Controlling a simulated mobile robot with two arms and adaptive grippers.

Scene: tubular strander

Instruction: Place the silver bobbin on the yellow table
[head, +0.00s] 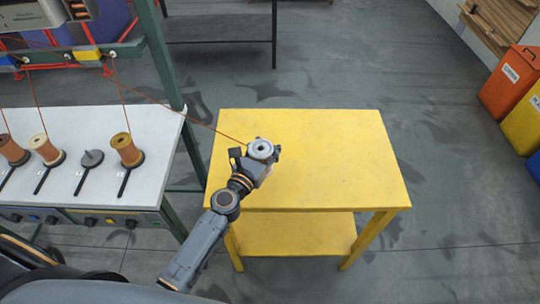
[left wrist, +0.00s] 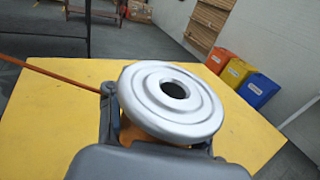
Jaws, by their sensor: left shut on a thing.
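The silver bobbin (head: 261,149) is in my left gripper (head: 255,157), over the left part of the yellow table (head: 330,160). In the left wrist view the bobbin (left wrist: 172,98) shows a round silver flange with a dark centre hole, slightly tilted, and an orange winding under it. The gripper fingers (left wrist: 160,132) are shut around its body below the flange. An orange wire runs from the bobbin up to the left. The bobbin's lower end is hidden, so I cannot tell whether it touches the tabletop. My right gripper is not in view.
A white bench (head: 85,185) at the left holds several orange-wound bobbins (head: 127,150) and an empty grey spindle (head: 92,158). A green machine frame (head: 160,50) stands behind it. The rest of the yellow tabletop is bare. Coloured bins (head: 510,75) stand at the right.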

